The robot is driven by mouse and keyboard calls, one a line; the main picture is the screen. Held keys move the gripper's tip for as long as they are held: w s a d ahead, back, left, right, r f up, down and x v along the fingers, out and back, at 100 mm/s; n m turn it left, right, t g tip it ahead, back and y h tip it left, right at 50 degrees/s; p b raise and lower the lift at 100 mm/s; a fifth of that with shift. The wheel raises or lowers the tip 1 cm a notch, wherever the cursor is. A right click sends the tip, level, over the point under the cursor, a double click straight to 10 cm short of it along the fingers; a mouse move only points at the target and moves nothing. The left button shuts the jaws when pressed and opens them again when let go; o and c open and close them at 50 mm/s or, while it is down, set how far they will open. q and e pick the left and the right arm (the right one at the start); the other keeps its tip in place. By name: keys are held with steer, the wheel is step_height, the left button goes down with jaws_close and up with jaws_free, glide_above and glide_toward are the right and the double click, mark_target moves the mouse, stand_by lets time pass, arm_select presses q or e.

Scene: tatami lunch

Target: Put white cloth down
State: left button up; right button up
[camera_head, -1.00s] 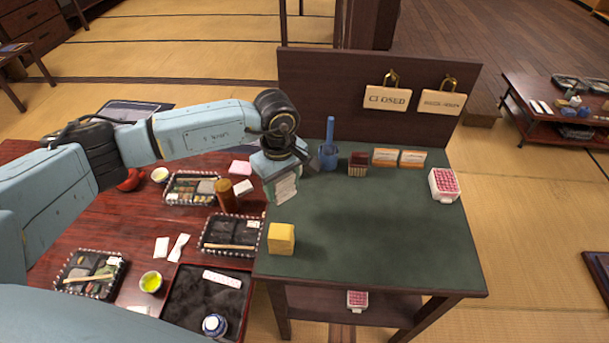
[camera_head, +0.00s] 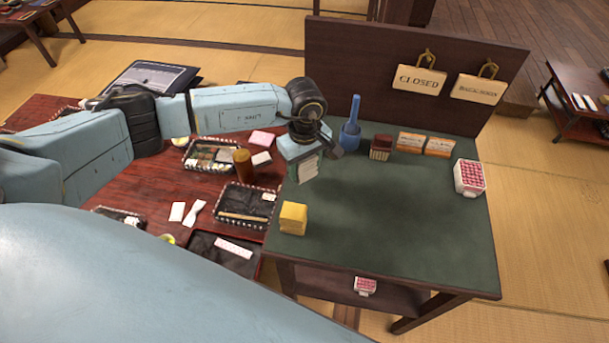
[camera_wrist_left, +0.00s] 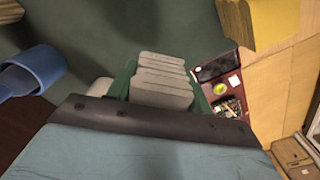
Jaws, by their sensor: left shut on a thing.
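My left gripper (camera_head: 309,172) hangs over the left side of the green-topped table (camera_head: 400,220). It is shut on a pale, layered thing that looks like the white cloth (camera_head: 308,166). In the left wrist view, pale ribbed layers (camera_wrist_left: 160,78) show between dark green sides at the gripper. Where finger ends and cloth begins is hard to tell. The tabletop below shows as dark green in that view, and whether the cloth touches it cannot be told. My right gripper is not in view.
A yellow block (camera_head: 293,218) stands at the near left table edge. A red-and-white box (camera_head: 469,178) is at the right. The middle of the tabletop is clear.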

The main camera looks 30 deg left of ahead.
mark_target(305, 176)
arm_select(q)
step_height(305, 176, down, 4)
steer(key=shift+f, duration=0.1)
steer(key=o, duration=1)
steer(key=shift+c, duration=0.2)
steer(key=shift+f, duration=0.15)
step_height(305, 176, up, 13)
steer(key=shift+a+r, duration=0.1)
steer(key=shift+r, duration=0.1)
steer(key=shift+s+f, duration=0.1)
